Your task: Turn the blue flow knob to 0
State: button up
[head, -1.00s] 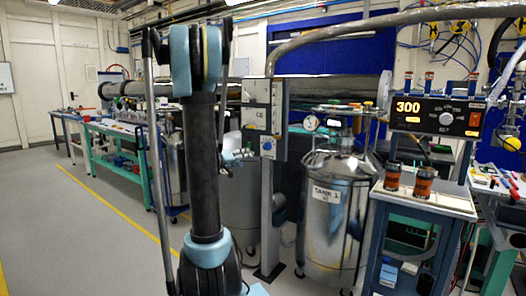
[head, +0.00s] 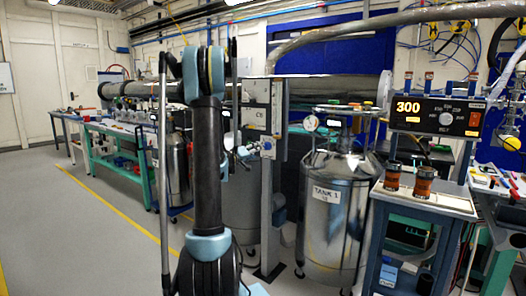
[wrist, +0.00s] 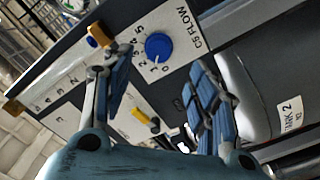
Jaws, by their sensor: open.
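The blue flow knob (wrist: 158,47) is a round dial on a pale plate marked "C5 FLOW", with a printed number scale along its left and lower side. I cannot read its exact setting. My gripper (wrist: 160,62) is open and empty. Its two blue-padded fingers point at the plate, one on the left and one on the right, below the knob in the wrist view and apart from it.
A tank labelled "TANK 2" (wrist: 245,85) is at the right. "TANK 1" (head: 328,215) stands right of the post (head: 268,215). The floor at left is clear.

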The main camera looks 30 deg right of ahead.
aim_at(265, 147)
jog(key=x, duration=0.8)
jog(key=shift+w+d, duration=0.1)
jog(key=shift+d, duration=0.15)
jog(key=c, duration=1.1)
